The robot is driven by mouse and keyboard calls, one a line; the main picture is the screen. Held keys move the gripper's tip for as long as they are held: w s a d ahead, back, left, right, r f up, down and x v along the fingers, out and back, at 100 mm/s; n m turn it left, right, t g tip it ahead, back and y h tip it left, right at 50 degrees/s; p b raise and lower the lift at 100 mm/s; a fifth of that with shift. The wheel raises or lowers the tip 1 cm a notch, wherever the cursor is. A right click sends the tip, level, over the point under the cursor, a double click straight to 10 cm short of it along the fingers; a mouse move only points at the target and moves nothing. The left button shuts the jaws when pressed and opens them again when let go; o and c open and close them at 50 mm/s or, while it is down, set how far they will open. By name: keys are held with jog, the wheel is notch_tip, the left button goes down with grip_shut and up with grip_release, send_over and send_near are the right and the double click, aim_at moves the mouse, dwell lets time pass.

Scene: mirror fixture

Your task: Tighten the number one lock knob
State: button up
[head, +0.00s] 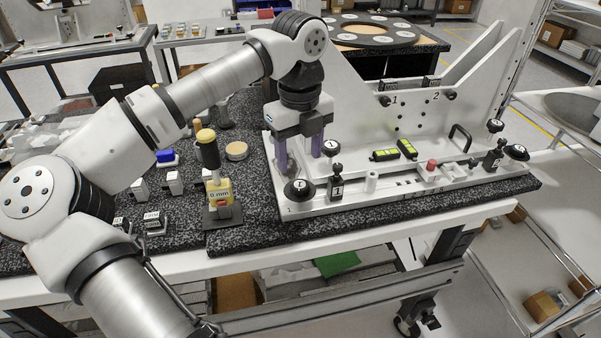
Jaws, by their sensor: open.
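The mirror fixture (455,200) is a pale metal base with an upright plate. At its front left stands a black block marked 1 (337,188) with a small black knob (333,147) on top. A round black knob with a white mark (299,188) sits left of that block. Another black knob (386,101) is beside a "1" on the upright plate. Which one is the number one lock knob, I cannot tell. My gripper (300,158) points down, open, with two purple fingers over the fixture's left end, behind the round knob. Nothing shows between the fingers; contact is unclear.
A yellow gauge stand (219,190) with a black handle is left of the fixture. Small blocks (174,182) lie on the speckled plate further left. Two green-yellow levels (385,155), a red button (431,164) and more black knobs (517,152) are on the fixture.

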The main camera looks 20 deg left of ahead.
aim_at(300, 185)
notch_tip(300, 185, down, 7)
jog(key=shift+r+p, duration=0.1)
jog(key=shift+p, duration=0.6)
jog(key=c, duration=1)
